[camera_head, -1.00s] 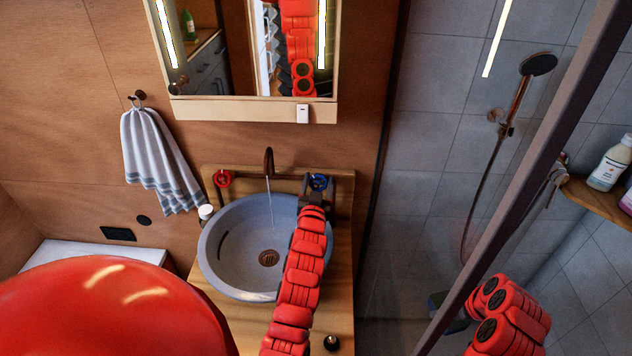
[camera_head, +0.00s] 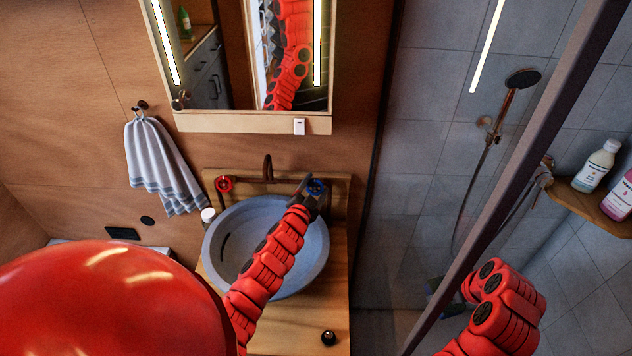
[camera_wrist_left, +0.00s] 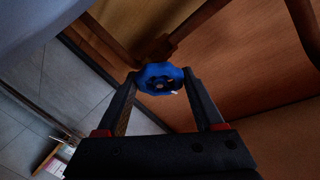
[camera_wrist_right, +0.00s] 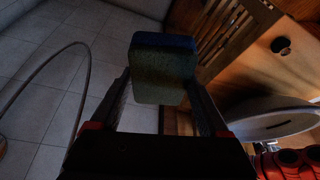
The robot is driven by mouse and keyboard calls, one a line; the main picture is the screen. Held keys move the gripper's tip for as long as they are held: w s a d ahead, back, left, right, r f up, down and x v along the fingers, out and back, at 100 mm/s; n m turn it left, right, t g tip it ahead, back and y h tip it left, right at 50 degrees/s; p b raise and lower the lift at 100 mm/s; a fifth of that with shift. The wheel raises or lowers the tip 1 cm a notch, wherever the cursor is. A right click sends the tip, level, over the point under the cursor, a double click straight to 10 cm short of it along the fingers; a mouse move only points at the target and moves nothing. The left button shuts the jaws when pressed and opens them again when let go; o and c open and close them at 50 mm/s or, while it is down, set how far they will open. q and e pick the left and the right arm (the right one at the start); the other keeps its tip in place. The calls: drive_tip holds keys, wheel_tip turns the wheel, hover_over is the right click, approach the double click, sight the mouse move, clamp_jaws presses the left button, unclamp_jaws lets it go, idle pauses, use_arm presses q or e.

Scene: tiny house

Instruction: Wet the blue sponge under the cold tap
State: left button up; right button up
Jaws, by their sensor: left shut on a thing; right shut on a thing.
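The blue tap handle (camera_head: 317,186) is at the back right of the basin (camera_head: 222,265). My left gripper (camera_head: 309,192) is shut on this handle, which also shows between its fingers in the left wrist view (camera_wrist_left: 160,78). The dark spout (camera_head: 268,169) stands over the back rim; I see no water stream below it. The sponge (camera_wrist_right: 163,70), blue on top and greenish below, is gripped by my right gripper (camera_wrist_right: 163,92). In the head view the sponge (camera_head: 435,288) is dark and partly hidden, to the right of the basin and apart from it.
A red tap handle (camera_head: 224,184) is at the back left. A white-capped bottle (camera_head: 208,215) stands beside the basin's left rim. The shower screen's dark frame (camera_head: 520,150) slants close by my right arm. A mirror (camera_head: 240,60) hangs above; a towel (camera_head: 160,165) hangs left.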

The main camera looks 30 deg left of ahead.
use_arm(q)
drive_tip(key=shift+a+r+m, duration=0.2)
drive_tip(key=shift+r+m, duration=0.05)
drive_tip(key=shift+m, duration=0.15)
use_arm(e)
drive_tip(key=shift+r, duration=0.35)
use_arm(q)
drive_tip(key=o, duration=1.4)
drive_tip(key=shift+s+a+f, duration=0.1)
drive_tip(key=shift+a, duration=0.05)
drive_tip(key=shift+c, duration=0.2)
use_arm(e)
drive_tip(key=shift+a, duration=0.2)
drive_tip(key=shift+d, duration=0.1)
use_arm(q)
drive_tip(key=shift+s+d+f, duration=0.1)
drive_tip(key=shift+s+d, duration=0.1)
drive_tip(key=shift+s, duration=0.25)
use_arm(e)
drive_tip(key=shift+f, duration=0.3)
wheel_tip(320, 180, down, 3)
drive_tip(key=b, duration=0.3)
drive_tip(key=shift+s+f+b, duration=0.1)
drive_tip(key=shift+f+b, duration=0.05)
drive_tip(key=shift+b, duration=0.15)
use_arm(q)
drive_tip(key=v, duration=1.1)
drive_tip(key=shift+r, duration=0.3)
drive_tip(key=shift+a, duration=0.2)
